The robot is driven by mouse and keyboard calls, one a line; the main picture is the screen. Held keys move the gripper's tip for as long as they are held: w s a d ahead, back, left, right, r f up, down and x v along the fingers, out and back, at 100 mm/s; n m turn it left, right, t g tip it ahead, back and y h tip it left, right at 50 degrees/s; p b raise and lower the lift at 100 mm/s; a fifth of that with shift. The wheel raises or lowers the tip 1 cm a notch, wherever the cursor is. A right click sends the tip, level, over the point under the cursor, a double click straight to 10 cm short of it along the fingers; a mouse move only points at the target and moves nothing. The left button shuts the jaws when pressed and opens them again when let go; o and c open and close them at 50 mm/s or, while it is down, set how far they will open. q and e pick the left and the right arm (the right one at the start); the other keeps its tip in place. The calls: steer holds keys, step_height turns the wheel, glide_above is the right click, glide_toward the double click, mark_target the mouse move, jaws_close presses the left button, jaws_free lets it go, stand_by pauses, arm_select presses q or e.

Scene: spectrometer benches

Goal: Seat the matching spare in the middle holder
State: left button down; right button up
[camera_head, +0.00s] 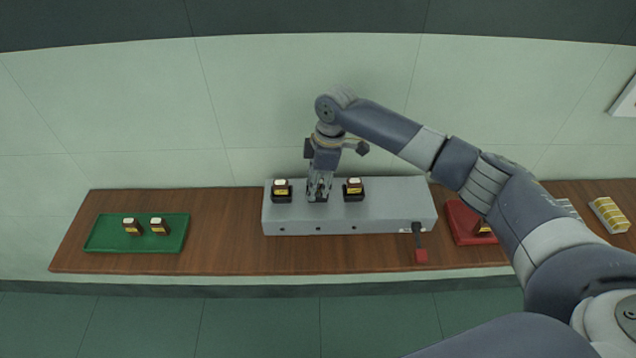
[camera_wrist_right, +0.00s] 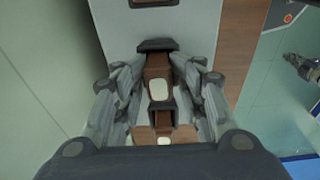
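The grey instrument box (camera_head: 390,215) stands mid-bench, with several black holders in a row on top. Two similar bottles (camera_head: 131,227) (camera_head: 158,226) stand in the green tray (camera_head: 105,238). My left gripper (camera_wrist_right: 300,66) seems to show, small and dark.
A red tray (camera_head: 462,222) with one brown bottle (camera_head: 482,229) sits right of the box, partly behind my right arm. A red-ended lever (camera_head: 421,256) juts from the box front. Bench between green tray and box is clear.

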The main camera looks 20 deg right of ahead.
mark_target(322, 181)
steer(key=shift+s+f, duration=0.3)
steer(key=shift+f, duration=0.2)
steer(key=r+p, duration=0.2)
steer(key=shift+w+d+r+p, duration=0.2)
steer(key=shift+w+p, duration=0.05)
steer(key=shift+p, duration=0.15)
steer(key=r, duration=0.1)
steer(key=r+p, duration=0.2)
steer(key=shift+s+d+r, duration=0.15)
steer(key=shift+d+r, duration=0.1)
steer(key=shift+r, duration=0.6)
steer(key=r, duration=0.4)
steer(key=shift+d+r, duration=0.1)
steer(key=shift+d, duration=0.3)
steer(key=shift+s+a, duration=0.1)
